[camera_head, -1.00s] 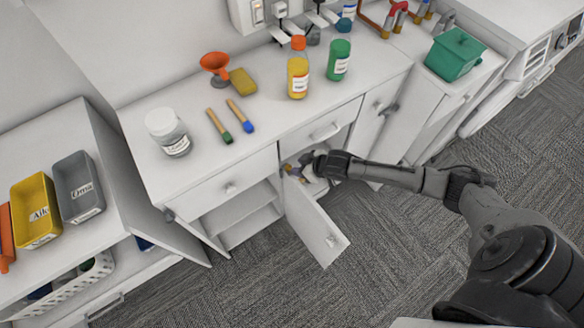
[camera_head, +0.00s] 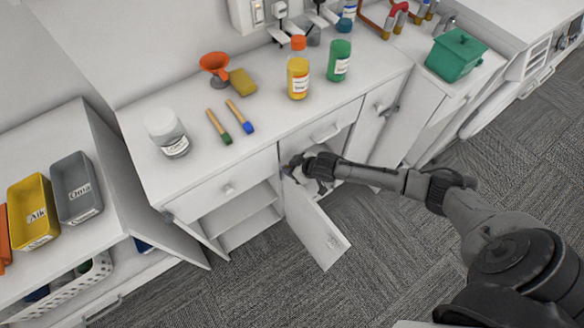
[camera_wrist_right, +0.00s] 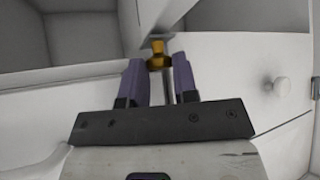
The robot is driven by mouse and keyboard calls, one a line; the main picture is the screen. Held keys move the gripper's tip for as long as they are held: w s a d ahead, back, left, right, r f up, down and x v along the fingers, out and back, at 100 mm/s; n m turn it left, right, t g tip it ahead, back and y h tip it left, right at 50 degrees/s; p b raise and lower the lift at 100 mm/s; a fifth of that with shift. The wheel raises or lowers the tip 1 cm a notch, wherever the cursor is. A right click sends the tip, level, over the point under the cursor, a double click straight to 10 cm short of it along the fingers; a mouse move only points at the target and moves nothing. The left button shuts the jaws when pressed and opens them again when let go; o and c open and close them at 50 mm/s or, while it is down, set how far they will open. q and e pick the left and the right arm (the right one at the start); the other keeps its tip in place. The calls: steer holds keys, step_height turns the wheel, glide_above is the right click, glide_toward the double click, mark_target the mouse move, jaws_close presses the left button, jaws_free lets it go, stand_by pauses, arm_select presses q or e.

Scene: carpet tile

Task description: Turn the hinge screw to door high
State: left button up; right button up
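The hinge screw (camera_wrist_right: 158,54) is a brass-coloured knob at the top of the hinge edge of the cabinet door in the right wrist view. The white cabinet door (camera_head: 316,232) hangs swung open below the counter; its panel also shows in the right wrist view (camera_wrist_right: 235,70). My right gripper (camera_head: 292,164) reaches in from the right at the door's upper corner. In the right wrist view its two dark fingers (camera_wrist_right: 158,68) stand apart on either side of the screw, with little room between. In the head view the gripper hides the screw. My left gripper is out of view.
The counter (camera_head: 275,137) above holds bottles, a white jar (camera_head: 165,133), two brushes, a sponge and an orange funnel. A drawer front (camera_head: 230,188) lies just above the open cabinet. A side cabinet with bins stands left. The carpet in front is clear.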

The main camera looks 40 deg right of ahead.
steer(key=shift+c, duration=1.2)
steer(key=shift+r+p, duration=0.2)
steer(key=shift+p, duration=0.35)
steer(key=m+h+p, duration=0.1)
steer(key=p, duration=0.1)
steer(key=m+h+p, duration=0.1)
steer(key=m+p, duration=0.1)
steer(key=shift+s+a+r+p, duration=0.1)
steer(key=shift+a+p, duration=0.2)
steer(key=shift+a, duration=0.05)
steer(key=shift+a+m+h+p, duration=0.15)
steer(key=shift+m+h+p, duration=0.45)
steer(key=shift+m+h, duration=0.35)
steer(key=shift+a+f+m+h, duration=0.1)
steer(key=shift+f+m+h, duration=0.15)
steer(key=shift+m+h, duration=0.6)
steer(key=shift+a+f+m+h, duration=0.15)
steer(key=shift+m+h, duration=0.25)
steer(key=shift+m, duration=0.6)
steer(key=shift+w+m+g+h+b, duration=0.2)
steer(key=shift+m+g+h+b, duration=0.5)
steer(key=shift+m+h+b, duration=0.4)
steer(key=shift+m+g+b, duration=0.3)
steer(key=shift+m, duration=0.4)
